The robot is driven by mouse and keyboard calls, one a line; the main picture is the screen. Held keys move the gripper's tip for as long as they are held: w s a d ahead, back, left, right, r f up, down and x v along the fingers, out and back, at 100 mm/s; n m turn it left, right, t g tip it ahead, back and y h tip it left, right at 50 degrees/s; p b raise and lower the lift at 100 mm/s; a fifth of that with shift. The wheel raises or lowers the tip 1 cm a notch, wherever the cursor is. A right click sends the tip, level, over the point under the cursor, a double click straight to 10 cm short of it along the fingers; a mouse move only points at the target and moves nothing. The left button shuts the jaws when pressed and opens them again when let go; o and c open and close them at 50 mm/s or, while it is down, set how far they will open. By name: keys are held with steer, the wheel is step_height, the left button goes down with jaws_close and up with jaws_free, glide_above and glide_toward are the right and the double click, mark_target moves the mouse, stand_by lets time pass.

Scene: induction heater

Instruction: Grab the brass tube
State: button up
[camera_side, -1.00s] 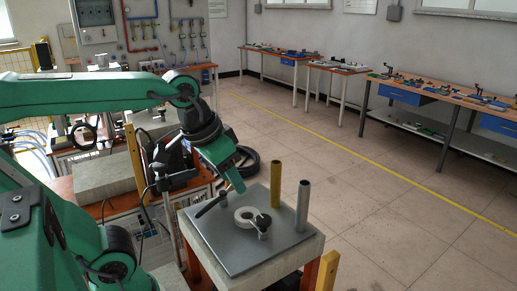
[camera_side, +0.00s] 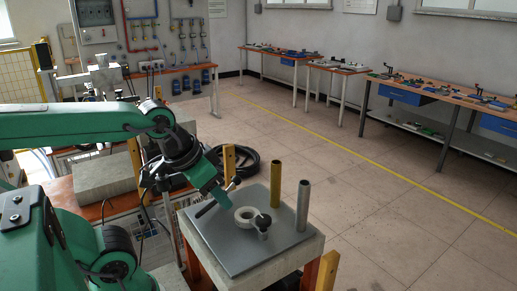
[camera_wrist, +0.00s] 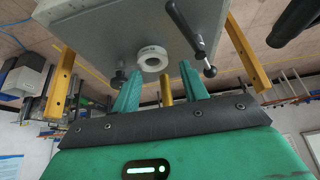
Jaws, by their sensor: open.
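The brass tube (camera_side: 276,182) stands upright near the back of the grey plate (camera_side: 255,240) in the side view. A yellow tube, apparently the brass one, shows in the wrist view (camera_wrist: 166,91), between my two green fingers in the picture. My gripper (camera_side: 223,196) is over the left part of the plate, tilted down and clearly apart from the brass tube. In the wrist view my gripper (camera_wrist: 161,70) is open with nothing in it.
A silver tube (camera_side: 303,205) stands upright right of the brass tube. A white ring (camera_side: 241,216) lies on the plate, with a black-knobbed clamp (camera_side: 262,222) beside it. A lever with a black knob (camera_wrist: 210,71) also shows in the wrist view. Open floor lies beyond the plate.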

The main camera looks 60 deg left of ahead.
mark_target(276, 161)
steer(key=shift+o, duration=0.5)
steer(key=shift+w+r, duration=0.1)
steer(key=w+r+m+g, duration=0.1)
steer(key=w+r+g, duration=0.1)
steer(key=w, duration=0.5)
steer(key=w+r+m+g, duration=0.1)
steer(key=w+r+g, duration=0.2)
steer(key=w, duration=0.4)
steer(key=shift+w+d+r+m+g, duration=0.25)
steer(key=shift+w+d+m+g, duration=0.05)
steer(key=shift+d, duration=0.05)
steer(key=shift+f, duration=0.15)
steer(key=shift+f, duration=1.2)
steer(key=shift+f, duration=0.1)
steer(key=shift+s+d+f, duration=0.1)
steer(key=shift+s+f, duration=0.05)
steer(key=shift+f, duration=2.35)
